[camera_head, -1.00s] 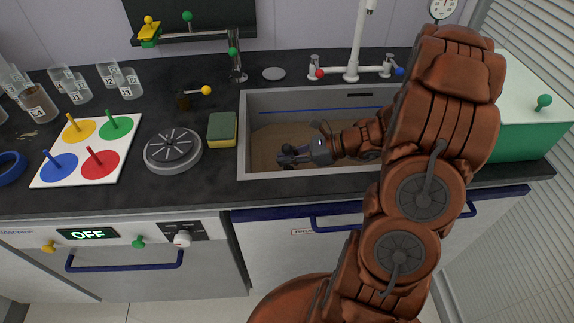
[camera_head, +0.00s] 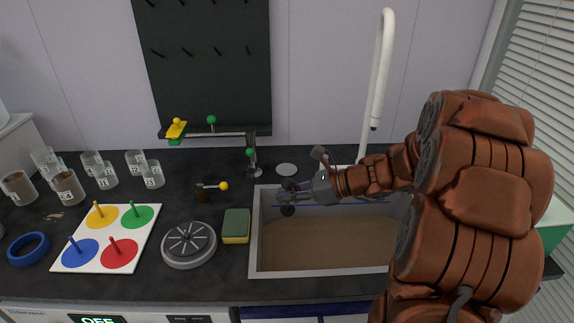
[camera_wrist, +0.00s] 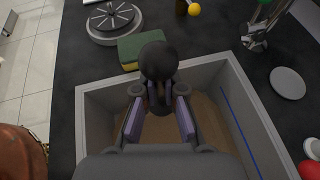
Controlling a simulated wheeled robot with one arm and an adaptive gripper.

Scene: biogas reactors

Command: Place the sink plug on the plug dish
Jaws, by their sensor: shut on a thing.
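My gripper (camera_head: 293,197) is over the sink's left end, above the brown liquid. In the wrist view my gripper (camera_wrist: 158,92) has its fingers closed on a dark, rounded sink plug (camera_wrist: 158,60). The plug also shows in the head view (camera_head: 287,211) as a small dark shape at the fingertips. The plug dish seems to be the flat grey disc (camera_head: 286,169) on the counter behind the sink, up and slightly left of my gripper. It also shows at the right of the wrist view (camera_wrist: 288,83). It is empty and apart from the plug.
The grey sink (camera_head: 255,250) holds brown liquid. A sponge (camera_head: 236,226) and a round ribbed grey device (camera_head: 189,244) stand left of it. A tap with a green knob (camera_head: 251,153) stands left of the disc; a white faucet (camera_head: 381,70) stands right.

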